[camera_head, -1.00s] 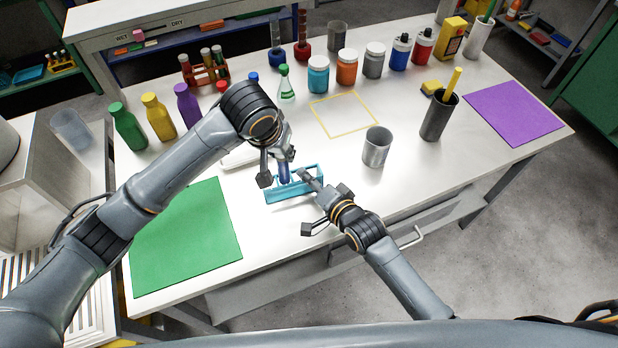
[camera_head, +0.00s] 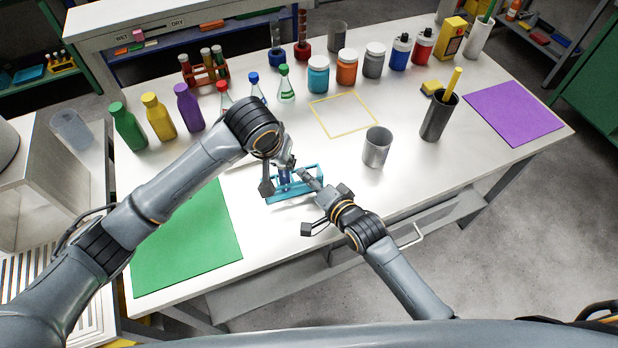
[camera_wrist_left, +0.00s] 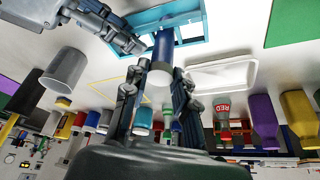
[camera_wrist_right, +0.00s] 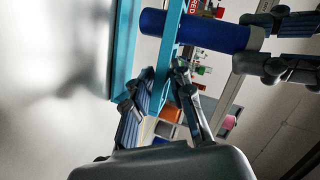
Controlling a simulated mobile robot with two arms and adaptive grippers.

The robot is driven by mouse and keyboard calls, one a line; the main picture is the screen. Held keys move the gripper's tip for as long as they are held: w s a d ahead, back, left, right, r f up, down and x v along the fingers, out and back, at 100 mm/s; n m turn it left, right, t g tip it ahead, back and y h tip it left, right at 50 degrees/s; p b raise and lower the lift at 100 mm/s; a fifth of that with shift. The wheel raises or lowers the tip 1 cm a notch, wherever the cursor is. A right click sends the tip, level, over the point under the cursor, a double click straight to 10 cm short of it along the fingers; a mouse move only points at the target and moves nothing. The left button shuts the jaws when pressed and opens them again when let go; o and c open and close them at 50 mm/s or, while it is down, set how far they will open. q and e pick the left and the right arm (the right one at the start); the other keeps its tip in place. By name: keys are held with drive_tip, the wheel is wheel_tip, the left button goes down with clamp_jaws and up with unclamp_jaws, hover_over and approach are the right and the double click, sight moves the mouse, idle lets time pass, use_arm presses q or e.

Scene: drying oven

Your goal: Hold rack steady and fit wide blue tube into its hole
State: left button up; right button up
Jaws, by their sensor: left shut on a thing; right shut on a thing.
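The light-blue rack (camera_head: 292,194) stands near the front of the table. The wide blue tube (camera_wrist_left: 165,46) is upright, with a pale upper end. My left gripper (camera_wrist_left: 157,88) is shut on that upper end above the rack. In the right wrist view the tube (camera_wrist_right: 205,31) crosses behind the rack's top bar (camera_wrist_right: 173,22), and its lower end is between that bar and the base. Whether it is squarely in its hole is hard to tell. My right gripper (camera_head: 313,184) is shut on the rack's right end; its fingers pinch the rack edge in the right wrist view (camera_wrist_right: 162,82).
A grey metal beaker (camera_head: 377,147) stands right of the rack. A green mat (camera_head: 186,245) lies at left, partly under my left arm. A white tray (camera_wrist_left: 222,76) lies behind the rack. Bottles and jars stand farther back. A yellow outlined square (camera_head: 343,114) is empty.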

use_arm(q)
drive_tip(key=shift+f, duration=0.65)
use_arm(e)
drive_tip(key=shift+f, duration=0.1)
use_arm(q)
drive_tip(key=o, duration=0.9)
drive_tip(key=shift+r, duration=3.45)
use_arm(e)
drive_tip(key=o, duration=1)
drive_tip(key=shift+o, duration=0.2)
